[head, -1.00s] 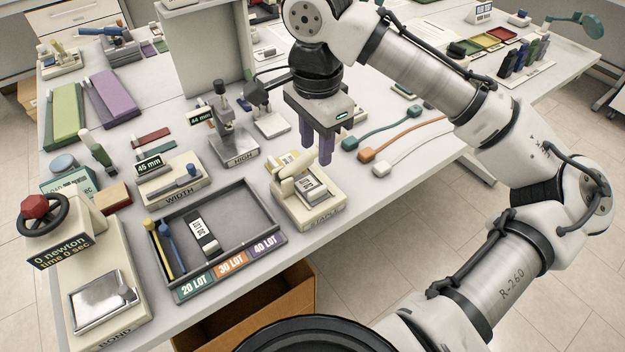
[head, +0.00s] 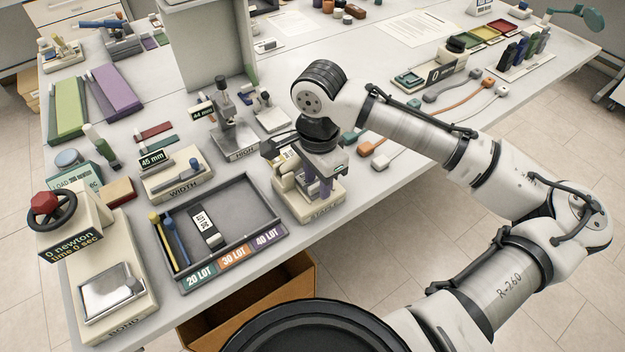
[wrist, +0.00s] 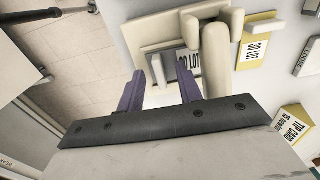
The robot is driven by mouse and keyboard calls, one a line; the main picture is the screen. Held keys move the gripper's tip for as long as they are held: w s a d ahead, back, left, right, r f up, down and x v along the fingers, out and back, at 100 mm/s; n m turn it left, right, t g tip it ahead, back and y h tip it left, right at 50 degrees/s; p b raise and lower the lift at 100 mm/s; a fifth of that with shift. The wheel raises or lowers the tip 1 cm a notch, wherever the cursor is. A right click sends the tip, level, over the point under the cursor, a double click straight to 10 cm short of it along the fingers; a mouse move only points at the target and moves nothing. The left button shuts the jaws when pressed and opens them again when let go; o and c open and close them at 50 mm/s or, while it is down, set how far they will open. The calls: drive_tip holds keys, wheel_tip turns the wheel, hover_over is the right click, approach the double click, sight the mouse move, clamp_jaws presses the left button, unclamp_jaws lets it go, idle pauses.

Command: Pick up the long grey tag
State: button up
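A grey tag with a white label printed LOT (wrist: 189,66) lies on the bed of the beige STAPLE device (wrist: 150,30), beside its raised lever. In the head view my gripper (head: 318,190) is over the STAPLE device (head: 300,212) and hides the tag there.
The grey tray (head: 262,196) with yellow and blue sticks is left of the STAPLE device. The HIGH gauge (head: 232,135) stands close behind. Corded blocks (head: 381,161) lie to the right. The table's front edge is near, with an open brown box (head: 300,290) below.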

clamp_jaws()
drive_tip(key=shift+r, duration=0.1)
idle(0.3)
